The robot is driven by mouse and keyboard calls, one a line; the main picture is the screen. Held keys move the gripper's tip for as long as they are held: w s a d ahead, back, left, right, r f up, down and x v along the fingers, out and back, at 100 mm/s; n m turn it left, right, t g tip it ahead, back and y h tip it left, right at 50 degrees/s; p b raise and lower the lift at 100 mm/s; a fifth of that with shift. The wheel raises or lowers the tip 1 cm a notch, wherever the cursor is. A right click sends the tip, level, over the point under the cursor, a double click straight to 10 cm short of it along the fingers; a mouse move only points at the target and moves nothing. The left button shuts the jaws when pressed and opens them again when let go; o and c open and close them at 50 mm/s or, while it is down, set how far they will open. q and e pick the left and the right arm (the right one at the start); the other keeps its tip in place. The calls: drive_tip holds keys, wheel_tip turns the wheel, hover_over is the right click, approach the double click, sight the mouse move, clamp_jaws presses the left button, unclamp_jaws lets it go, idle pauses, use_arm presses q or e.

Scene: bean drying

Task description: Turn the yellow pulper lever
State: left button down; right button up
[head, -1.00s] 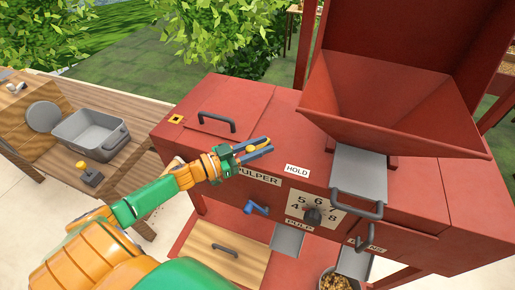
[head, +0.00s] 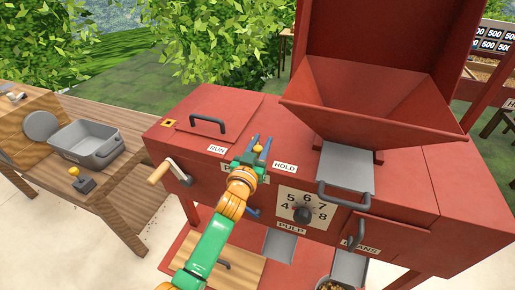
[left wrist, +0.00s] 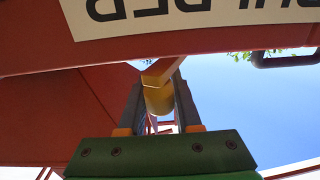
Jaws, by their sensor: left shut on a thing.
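The yellow pulper lever (head: 258,149) stands on the front of the red pulper (head: 420,190), between the RUN label (head: 217,150) and the HOLD label (head: 285,167). My left gripper (head: 258,145) is shut on its yellow end, the fingers pointing away from me. In the left wrist view the yellow lever (left wrist: 158,98) lies between the two dark fingers (left wrist: 158,105). The PULPER label (left wrist: 190,15) shows upside down there. My left wrist hides part of this label and the lever's base in the head view. My right gripper is not in view.
A crank with a wooden grip (head: 160,173) sticks out left of my arm. A numbered dial (head: 303,213) and a blue handle (head: 253,213) are on the front. The red hopper (head: 375,100) rises at right. A side table (head: 120,195) stands left.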

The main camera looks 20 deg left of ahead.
sight(259, 154)
use_arm(q)
drive_tip(key=shift+w+d+n+y+b, duration=0.15)
drive_tip(key=shift+n+y+b, duration=0.25)
drive_tip(key=shift+y, duration=0.2)
drive_tip(key=c, duration=0.7)
unclamp_jaws()
drive_tip(key=shift+o, duration=0.5)
drive_tip(key=shift+w, duration=0.15)
drive_tip(key=s, duration=0.7)
drive_tip(key=shift+s+d, duration=0.15)
drive_tip(key=shift+d, duration=0.2)
